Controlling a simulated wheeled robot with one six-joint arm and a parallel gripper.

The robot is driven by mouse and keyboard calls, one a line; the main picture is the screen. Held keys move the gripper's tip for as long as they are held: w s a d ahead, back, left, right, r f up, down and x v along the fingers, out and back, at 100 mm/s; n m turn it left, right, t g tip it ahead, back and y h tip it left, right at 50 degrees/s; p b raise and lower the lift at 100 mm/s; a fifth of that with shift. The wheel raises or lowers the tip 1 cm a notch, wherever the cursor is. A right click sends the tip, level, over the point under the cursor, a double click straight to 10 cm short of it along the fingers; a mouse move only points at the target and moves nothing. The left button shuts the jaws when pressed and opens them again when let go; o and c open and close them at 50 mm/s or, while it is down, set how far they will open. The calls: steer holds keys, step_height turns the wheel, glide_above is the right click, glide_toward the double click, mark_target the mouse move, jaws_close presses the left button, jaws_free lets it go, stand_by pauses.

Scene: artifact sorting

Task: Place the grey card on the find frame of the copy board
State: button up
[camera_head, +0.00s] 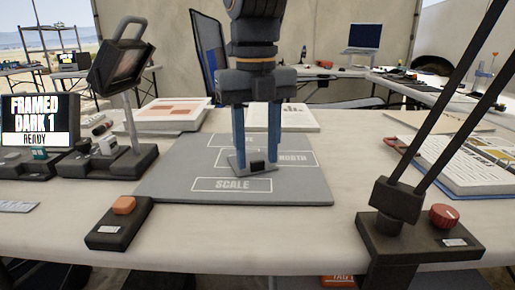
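The grey copy board (165,185) lies on the white table. Its "SCALE" frame is at the front and its "NORTH" frame at the right. Another outlined frame (215,140) shows at the back left, its label mostly hidden behind my gripper. A small grey plate with a black block, seemingly the grey card (238,168), is at the middle of the board, just behind the "SCALE" frame. My gripper (256,158) points down over it, its blue fingers apart on either side of the black block. A gap seems to show beside the block; contact is unclear.
A black box with an orange button (123,205) stands front left; a box with a red knob (444,216) and dark rods stands front right. A screen (38,120) reads "FRAMED DARK 1 READY". Papers (172,115) lie behind the board, binders at right.

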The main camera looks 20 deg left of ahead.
mark_target(257, 161)
step_height(257, 161, up, 8)
stand_by(0.6)
steer(key=shift+s+f, duration=0.1)
